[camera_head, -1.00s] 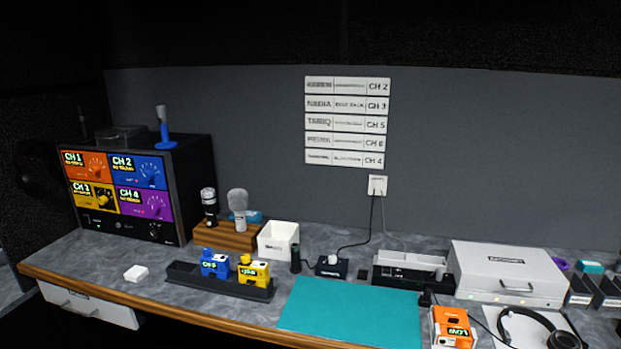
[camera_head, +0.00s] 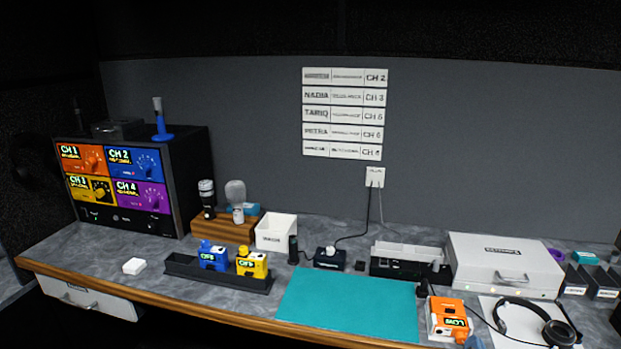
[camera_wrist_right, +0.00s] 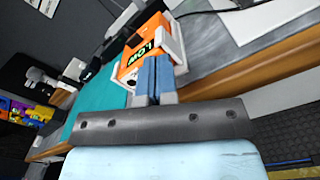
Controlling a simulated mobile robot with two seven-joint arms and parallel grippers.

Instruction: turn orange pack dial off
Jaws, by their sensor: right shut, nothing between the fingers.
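The orange pack (camera_head: 449,305) sits in a white holder at the front right of the desk, its small display reading LOW. A round orange dial (camera_head: 460,336) shows at its front right corner. My right gripper (camera_head: 473,342) shows only as a small blue tip at the bottom edge, close to the dial. In the right wrist view the orange pack (camera_wrist_right: 146,45) is just beyond the blue fingers (camera_wrist_right: 153,75), which are together and empty. They overlap the pack's near side, so I cannot tell whether they touch the dial. My left gripper is not in view.
A teal mat (camera_head: 345,302) lies left of the pack. Headphones (camera_head: 535,322) on a white sheet lie to its right, with a black cable running beside the pack. A white case (camera_head: 503,262) stands behind. Blue and yellow packs (camera_head: 252,263) stand in a dark rack.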

